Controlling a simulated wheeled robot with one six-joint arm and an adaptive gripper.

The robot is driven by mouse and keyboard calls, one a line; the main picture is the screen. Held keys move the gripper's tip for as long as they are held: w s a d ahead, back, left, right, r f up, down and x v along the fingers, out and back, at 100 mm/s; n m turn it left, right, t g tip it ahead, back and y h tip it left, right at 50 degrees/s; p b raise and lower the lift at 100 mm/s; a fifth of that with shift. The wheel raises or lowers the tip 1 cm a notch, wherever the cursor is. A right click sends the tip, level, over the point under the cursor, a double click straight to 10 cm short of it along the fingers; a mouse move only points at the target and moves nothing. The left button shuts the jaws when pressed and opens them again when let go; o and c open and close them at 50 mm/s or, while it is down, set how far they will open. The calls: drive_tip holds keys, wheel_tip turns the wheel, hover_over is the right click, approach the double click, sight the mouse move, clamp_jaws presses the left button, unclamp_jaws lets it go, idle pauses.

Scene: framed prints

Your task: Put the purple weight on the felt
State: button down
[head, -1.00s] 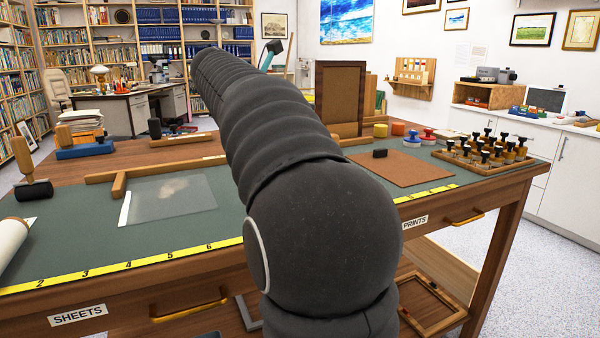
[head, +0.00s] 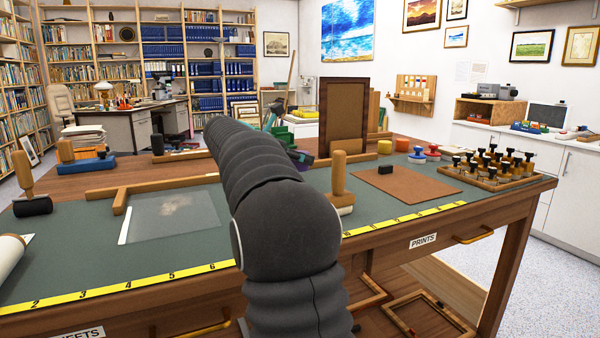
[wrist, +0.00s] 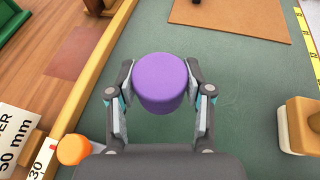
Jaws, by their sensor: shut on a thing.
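The purple weight (wrist: 162,84) is a round, flat-topped piece in the wrist view. My gripper (wrist: 160,76) is shut on it, with a finger on each side. Whether its underside touches the green worktop is hidden. In the head view my arm largely hides my gripper.
A wooden-handled tool (head: 339,178) stands between my arm and the brown sheet. An upright framed board (head: 343,118), yellow, red and blue round pieces (head: 417,156), and a tray of stampers (head: 493,180) stand around the sheet. A wooden rail (wrist: 88,85) runs left of my gripper.

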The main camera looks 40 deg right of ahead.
drive_tip(key=shift+w+d+f, duration=0.2)
drive_tip(key=shift+w+d, duration=0.05)
drive_tip(key=shift+d, duration=0.15)
drive_tip(key=shift+f, duration=2)
drive_tip(key=shift+f, duration=0.15)
drive_tip(key=shift+c, duration=2.3)
unclamp_jaws()
drive_tip(key=shift+a+r, duration=0.2)
drive_tip(key=v, duration=1.1)
drive_tip(key=shift+a+b, duration=0.35)
